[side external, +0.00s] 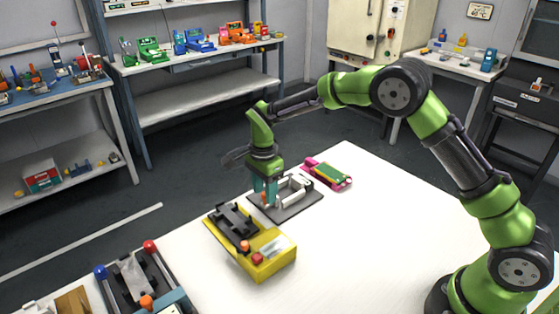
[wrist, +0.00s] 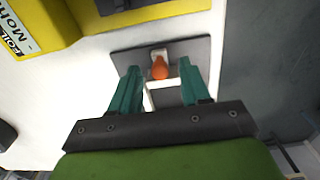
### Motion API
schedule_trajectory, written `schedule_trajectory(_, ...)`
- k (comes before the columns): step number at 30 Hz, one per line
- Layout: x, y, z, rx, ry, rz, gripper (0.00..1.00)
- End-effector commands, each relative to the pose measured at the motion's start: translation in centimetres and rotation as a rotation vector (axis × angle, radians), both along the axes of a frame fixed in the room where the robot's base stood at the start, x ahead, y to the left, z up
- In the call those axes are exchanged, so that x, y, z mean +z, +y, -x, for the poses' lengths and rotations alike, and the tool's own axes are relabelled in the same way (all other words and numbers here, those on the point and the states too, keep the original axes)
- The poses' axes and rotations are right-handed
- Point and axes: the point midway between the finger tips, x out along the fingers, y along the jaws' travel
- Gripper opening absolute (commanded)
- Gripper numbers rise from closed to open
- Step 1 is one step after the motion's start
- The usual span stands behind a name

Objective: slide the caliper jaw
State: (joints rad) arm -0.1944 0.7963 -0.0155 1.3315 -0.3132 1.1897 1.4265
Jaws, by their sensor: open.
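The caliper device is a white frame (side external: 297,187) on a dark grey base plate (side external: 290,210). An orange knob (wrist: 160,68) on a small white block (wrist: 159,53) shows in the wrist view, and I take this for the sliding jaw. My gripper (side external: 265,190) is over the plate's left part, with teal fingers pointing down. In the wrist view my gripper (wrist: 158,85) is open, with one finger on each side of the orange knob and a gap to both. I cannot tell whether the fingertips reach down to the knob's height.
A yellow device (side external: 267,266) with a black top and red and orange knobs stands just in front of the plate. A pink and green item (side external: 330,175) lies behind it. A black fixture with blue and red balls (side external: 135,280) is at the front left. The white table is clear at right.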

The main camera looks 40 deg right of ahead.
Motion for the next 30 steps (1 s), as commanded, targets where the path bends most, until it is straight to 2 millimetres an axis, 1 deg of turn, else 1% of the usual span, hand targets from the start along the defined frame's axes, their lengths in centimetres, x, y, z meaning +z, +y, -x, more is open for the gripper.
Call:
schedule_trajectory(1, 0.0, 0.0, 0.0, 0.0, 0.0, 0.0, 0.43)
schedule_trajectory(9, 0.0, 0.0, 0.0, 0.0, 0.0, 0.0, 0.02)
schedule_trajectory(10, 0.0, 0.0, 0.0, 0.0, 0.0, 0.0, 0.0)
schedule_trajectory(19, 0.1, -0.2, 0.0, -0.001, 0.0, 0.001, 0.0)
schedule_trajectory(25, 0.1, -2.7, 0.0, -0.002, 0.001, 0.001, 0.0)
schedule_trajectory(27, 0.1, -3.1, 0.0, -0.002, 0.0, 0.0, 0.0)
schedule_trajectory(30, 0.1, -3.0, 0.0, -0.001, 0.0, 0.0, 0.0)
